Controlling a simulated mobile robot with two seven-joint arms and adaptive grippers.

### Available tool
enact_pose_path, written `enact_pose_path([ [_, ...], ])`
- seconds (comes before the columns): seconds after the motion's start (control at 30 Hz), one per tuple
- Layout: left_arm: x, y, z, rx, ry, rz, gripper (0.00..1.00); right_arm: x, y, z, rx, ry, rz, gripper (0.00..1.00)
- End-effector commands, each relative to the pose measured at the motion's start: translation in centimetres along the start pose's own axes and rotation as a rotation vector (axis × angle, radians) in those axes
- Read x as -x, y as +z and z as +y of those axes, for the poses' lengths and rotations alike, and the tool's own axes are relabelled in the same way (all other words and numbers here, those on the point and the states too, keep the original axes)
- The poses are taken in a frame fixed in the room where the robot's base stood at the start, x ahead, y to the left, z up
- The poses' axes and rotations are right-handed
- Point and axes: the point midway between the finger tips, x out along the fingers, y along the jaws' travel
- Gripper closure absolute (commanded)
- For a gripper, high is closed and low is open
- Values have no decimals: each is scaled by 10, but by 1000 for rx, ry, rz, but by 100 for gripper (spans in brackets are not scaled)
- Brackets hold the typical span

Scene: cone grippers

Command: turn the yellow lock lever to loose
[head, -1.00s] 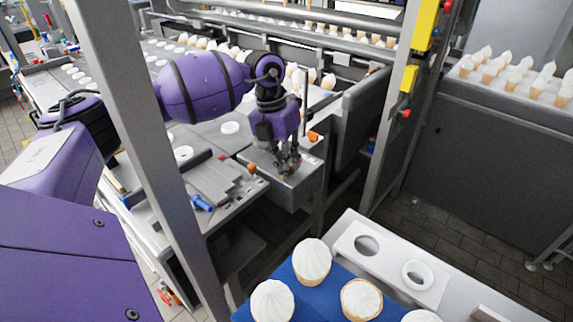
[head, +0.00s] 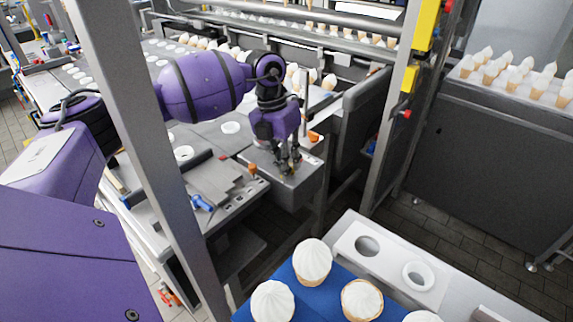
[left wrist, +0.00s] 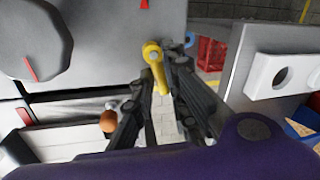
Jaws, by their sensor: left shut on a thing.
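The yellow lock lever (left wrist: 156,62) shows in the left wrist view on the edge of a grey box (left wrist: 110,50). Its round pivot end is at the top, and its arm points down and slightly right in the picture. My left gripper (left wrist: 162,88) is shut on the lever, with one dark finger on each side of its arm. In the head view my left gripper (head: 289,168) reaches down onto the top of the grey box (head: 302,183), and its fingers mostly hide the lever there. My right gripper is in neither view.
A dark round knob (left wrist: 38,40) with a red mark and an orange-ended lever (left wrist: 108,121) are near the gripper. A grey upright post (head: 150,150) stands in front of my left arm. White-topped cones (head: 312,260) stand on a blue surface at the front.

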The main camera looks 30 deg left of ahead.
Motion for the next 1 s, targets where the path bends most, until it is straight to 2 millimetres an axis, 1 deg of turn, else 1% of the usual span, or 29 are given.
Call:
enact_pose_path([
  [0.03,1,0,8,9,16,1,100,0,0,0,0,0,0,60],
  [0.97,2,0,8,-21,16,7,100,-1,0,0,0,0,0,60],
  [1.0,2,0,8,-21,15,7,81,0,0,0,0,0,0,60],
])
